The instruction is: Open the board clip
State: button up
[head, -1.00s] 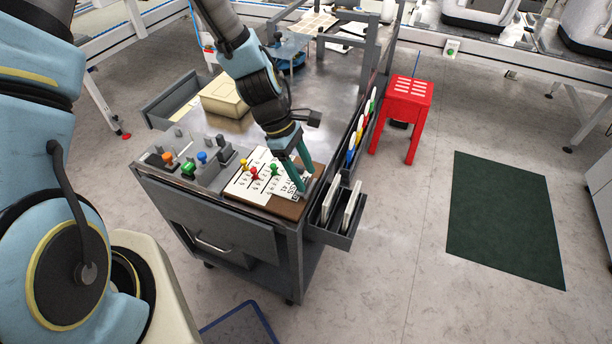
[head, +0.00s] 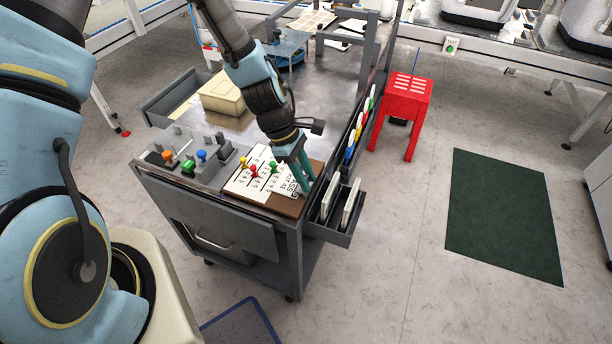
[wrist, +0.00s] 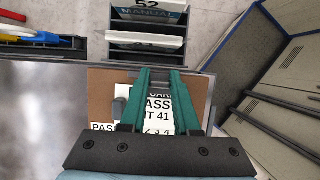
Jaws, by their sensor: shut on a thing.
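The brown clipboard (head: 285,206) lies on the near right corner of the metal cart, with a white printed sheet (head: 262,188) on it. In the wrist view the board (wrist: 103,88) and the sheet (wrist: 158,112) show behind the fingers. My gripper (head: 304,181) reaches down to the board's right end. In the wrist view its teal fingers (wrist: 160,74) are a little apart, with their tips at the board's far edge, shut on the board clip there. The clip is mostly hidden by the fingertips. A small grey part (wrist: 119,108) shows left of the fingers.
A control block with coloured knobs (head: 188,166) stands left of the board. A grey side rack (head: 335,232) with white cards hangs off the cart's right side. A red stool (head: 407,98) stands beyond it. The floor right of the cart is clear around a dark green mat (head: 503,215).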

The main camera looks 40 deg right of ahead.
grip_shut()
jog(key=shift+d+r, duration=0.1)
jog(key=shift+s+d+t+y+p, duration=0.2)
jog(key=shift+s+t+y+p, duration=0.2)
jog(key=shift+t+y+p, duration=0.35)
jog(key=t+y+p, duration=0.1)
jog(key=t+p, duration=0.1)
jog(key=s+d+t+y+p, duration=0.1)
jog(key=t+p, duration=0.1)
jog(key=p, duration=0.1)
jog(key=shift+s, duration=0.15)
jog(key=shift+s+d+f+t+y+p, duration=0.15)
jog(key=shift+f+t+y+p, duration=0.1)
jog(key=shift+t+y+p, duration=0.25)
jog(key=shift+s+d+f+t+y+p, duration=0.15)
jog(key=shift+f+t+y+p, duration=0.1)
jog(key=shift+t, duration=0.4)
jog(key=shift+a+f, duration=0.1)
jog(key=shift+a, duration=0.05)
